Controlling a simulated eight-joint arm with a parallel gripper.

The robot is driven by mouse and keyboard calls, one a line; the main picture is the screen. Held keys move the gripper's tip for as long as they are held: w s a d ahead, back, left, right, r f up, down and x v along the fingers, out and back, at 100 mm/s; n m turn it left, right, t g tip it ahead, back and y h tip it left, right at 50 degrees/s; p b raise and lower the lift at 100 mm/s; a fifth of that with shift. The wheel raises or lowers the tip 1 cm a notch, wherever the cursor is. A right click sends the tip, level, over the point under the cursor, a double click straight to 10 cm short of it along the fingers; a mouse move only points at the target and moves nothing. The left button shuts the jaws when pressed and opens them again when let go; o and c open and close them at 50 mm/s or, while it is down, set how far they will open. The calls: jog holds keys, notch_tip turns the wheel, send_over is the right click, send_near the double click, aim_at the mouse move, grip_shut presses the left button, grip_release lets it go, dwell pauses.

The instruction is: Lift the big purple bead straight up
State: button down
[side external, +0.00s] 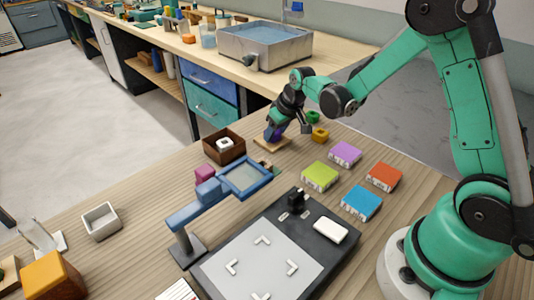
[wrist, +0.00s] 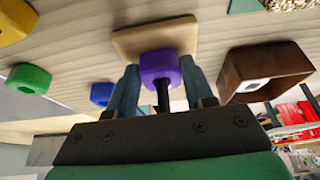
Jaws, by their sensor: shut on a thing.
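The big purple bead (wrist: 160,66) sits between the two fingers of my gripper (wrist: 161,84) in the wrist view. The gripper is shut on it, with one finger on each side. A dark rod (wrist: 162,97) sticks out of the bead's near face. A pale wooden base (wrist: 125,42) lies behind the bead. In the side view the bead (side external: 271,133) is just above or on the wooden base (side external: 272,145), and my gripper (side external: 276,125) partly hides it. I cannot tell whether bead and base touch.
A brown box (side external: 224,146) with a white item inside stands left of the base. A green bead (side external: 313,116) and a yellow bead (side external: 320,134) lie right of it. A blue bead (wrist: 101,94) shows in the wrist view. A blue-framed magnifier (side external: 243,178) stands in front.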

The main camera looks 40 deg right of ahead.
notch_tip(320, 180, up, 20)
dwell(0.8)
dwell(0.3)
